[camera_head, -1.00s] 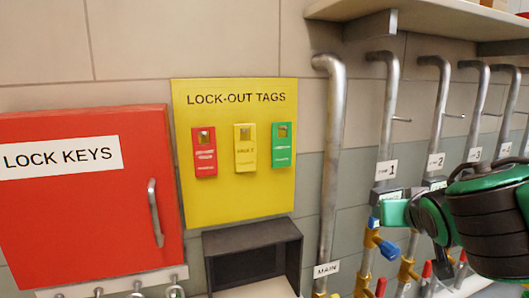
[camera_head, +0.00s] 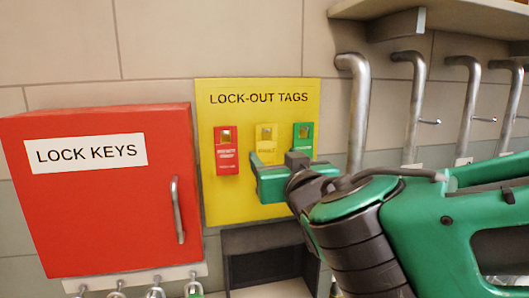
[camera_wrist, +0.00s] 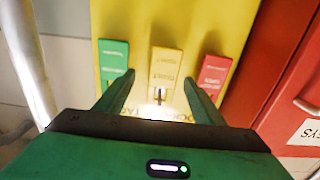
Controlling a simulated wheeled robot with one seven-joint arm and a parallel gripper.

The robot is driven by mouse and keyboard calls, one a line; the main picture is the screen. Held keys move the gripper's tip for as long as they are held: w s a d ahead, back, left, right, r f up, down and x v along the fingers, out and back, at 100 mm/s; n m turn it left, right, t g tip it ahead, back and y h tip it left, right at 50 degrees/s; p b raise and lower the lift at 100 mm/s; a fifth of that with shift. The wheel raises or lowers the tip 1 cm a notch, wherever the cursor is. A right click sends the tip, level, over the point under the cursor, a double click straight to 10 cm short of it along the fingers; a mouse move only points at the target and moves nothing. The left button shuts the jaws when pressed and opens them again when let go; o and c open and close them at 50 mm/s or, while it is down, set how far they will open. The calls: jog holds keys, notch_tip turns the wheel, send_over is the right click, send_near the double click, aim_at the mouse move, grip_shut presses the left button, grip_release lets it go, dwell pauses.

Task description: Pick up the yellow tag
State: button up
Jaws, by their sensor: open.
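The yellow tag (camera_head: 266,137) hangs on the yellow lock-out board (camera_head: 225,200), between a red tag (camera_head: 226,150) and a green tag (camera_head: 303,137). My gripper (camera_head: 277,160) is in front of the board, and its body covers the lower part of the yellow tag in the head view. In the wrist view the picture is turned over, and the yellow tag (camera_wrist: 165,68) shows between the two fingers of my gripper (camera_wrist: 158,76). The fingers are apart with nothing held. I cannot tell how far they are from the board.
A red lock-key cabinet (camera_head: 100,210) with a metal handle stands out at the left. A dark open box (camera_head: 262,262) is below the board. Metal pipes (camera_head: 357,110) rise to the right, under a shelf (camera_head: 460,15). Padlocks hang below the cabinet.

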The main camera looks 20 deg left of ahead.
aim_at(267, 144)
jog(key=shift+a+x, duration=0.25)
jog(key=shift+x, duration=2.45)
jog(key=shift+s, duration=0.2)
jog(key=shift+c, duration=0.2)
jog(key=c, duration=1.1)
jog(key=shift+o, duration=0.2)
jog(key=shift+r, duration=0.1)
jog(key=shift+r, duration=0.45)
jog(key=shift+s+d+r, duration=0.1)
jog(key=shift+r, duration=0.2)
jog(key=v, duration=1.7)
jog(key=shift+s, duration=0.4)
